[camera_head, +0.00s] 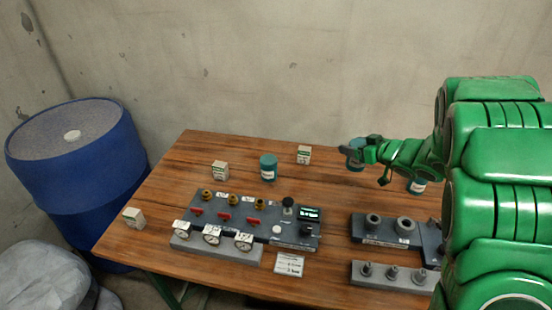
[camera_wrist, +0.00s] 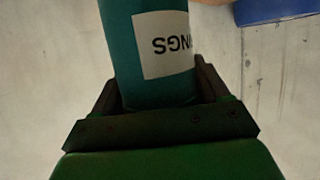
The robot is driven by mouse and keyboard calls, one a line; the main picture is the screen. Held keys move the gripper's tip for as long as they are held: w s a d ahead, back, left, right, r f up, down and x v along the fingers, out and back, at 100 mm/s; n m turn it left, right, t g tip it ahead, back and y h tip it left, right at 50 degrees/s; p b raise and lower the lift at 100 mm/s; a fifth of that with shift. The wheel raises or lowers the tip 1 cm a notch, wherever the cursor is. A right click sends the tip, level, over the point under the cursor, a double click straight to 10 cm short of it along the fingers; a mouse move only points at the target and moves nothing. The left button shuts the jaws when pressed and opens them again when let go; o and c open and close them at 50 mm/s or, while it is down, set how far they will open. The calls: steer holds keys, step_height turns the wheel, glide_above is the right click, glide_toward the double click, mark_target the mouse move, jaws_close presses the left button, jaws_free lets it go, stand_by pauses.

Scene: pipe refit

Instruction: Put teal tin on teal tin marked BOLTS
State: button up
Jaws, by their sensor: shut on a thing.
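My gripper (camera_head: 367,152) is shut on a teal tin (camera_head: 353,158) with a white label, held at the right side of the table's back part. The held tin (camera_wrist: 120,50) also shows large in the wrist view, between the two dark fingers; its label looks upside down there and only the letters "NGS" can be read clearly. A second teal tin (camera_head: 268,167) stands upright on the table, left of my gripper. A third teal tin (camera_head: 418,186) stands to the right, partly hidden by my green arm. Their labels are too small to read, so I cannot tell which is marked BOLTS.
The wooden table (camera_head: 215,148) carries a panel of gauges and red valves (camera_head: 225,212) and grey fitting blocks (camera_head: 380,229). Small white boxes stand at the back, including one (camera_head: 304,155) between the second tin and my gripper. A blue barrel (camera_head: 75,160) stands left.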

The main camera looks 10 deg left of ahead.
steer(key=s+a+r+n+g+y, duration=0.1)
steer(key=s+a+r, duration=0.15)
steer(key=a, duration=0.55)
steer(key=s+a+r+n+g+y, duration=0.1)
steer(key=s+a+r+n+g, duration=0.15)
steer(key=a, duration=0.65)
steer(key=s+a+r+n+g+y, duration=0.15)
steer(key=s+a, duration=0.25)
steer(key=a, duration=0.4)
steer(key=t, duration=0.1)
glide_above(265, 158)
steer(key=shift+f, duration=4.55)
steer(key=shift+w+f+m+h, duration=0.1)
steer(key=shift+f+m+h, duration=0.3)
steer(key=shift+f, duration=1)
steer(key=shift+f, duration=0.1)
steer(key=o, duration=1.2)
